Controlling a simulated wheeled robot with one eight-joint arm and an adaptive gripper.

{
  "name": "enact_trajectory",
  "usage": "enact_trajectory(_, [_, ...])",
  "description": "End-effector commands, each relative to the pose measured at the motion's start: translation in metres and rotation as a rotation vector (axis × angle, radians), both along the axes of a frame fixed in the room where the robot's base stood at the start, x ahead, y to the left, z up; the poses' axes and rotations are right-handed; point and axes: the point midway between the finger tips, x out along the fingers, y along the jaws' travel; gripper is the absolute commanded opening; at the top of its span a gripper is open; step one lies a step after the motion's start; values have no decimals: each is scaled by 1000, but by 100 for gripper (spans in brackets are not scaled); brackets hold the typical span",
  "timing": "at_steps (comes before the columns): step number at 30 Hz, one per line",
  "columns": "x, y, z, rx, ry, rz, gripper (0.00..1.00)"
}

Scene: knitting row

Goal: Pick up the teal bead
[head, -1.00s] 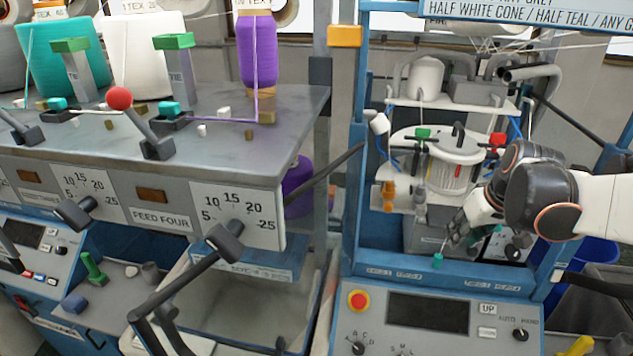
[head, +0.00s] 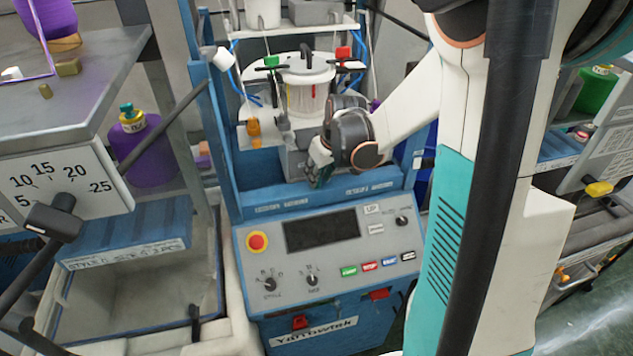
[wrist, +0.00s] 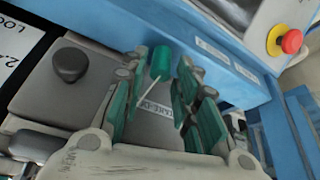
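The teal bead (wrist: 161,62) is a small teal cylinder in the wrist view, close to the blue frame edge. A thin white strand or pin shows just below it in the picture. My gripper (wrist: 164,75) has its teal-padded fingers spread apart, with the bead at the gap between their tips. No finger clearly touches the bead. In the head view my gripper (head: 320,180) reaches down inside the blue machine frame, and I cannot make out the bead beside it.
The blue frame (head: 270,198) borders the gripper. A control panel (head: 335,240) with a red button (head: 257,242) lies in front. A white drum (head: 305,85) stands behind. In the wrist view a dark knob (wrist: 70,65) sits left of the fingers.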

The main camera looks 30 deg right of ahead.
Motion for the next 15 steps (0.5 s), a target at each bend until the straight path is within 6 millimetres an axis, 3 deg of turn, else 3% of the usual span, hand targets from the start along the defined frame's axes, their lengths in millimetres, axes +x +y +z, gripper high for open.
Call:
enact_trajectory(11, [4, 0, -9, 0, 0, 0, 28])
enact_trajectory(12, [4, 0, -9, 0, 0, 0, 19])
enact_trajectory(15, [4, 0, -9, 0, 0, 0, 8])
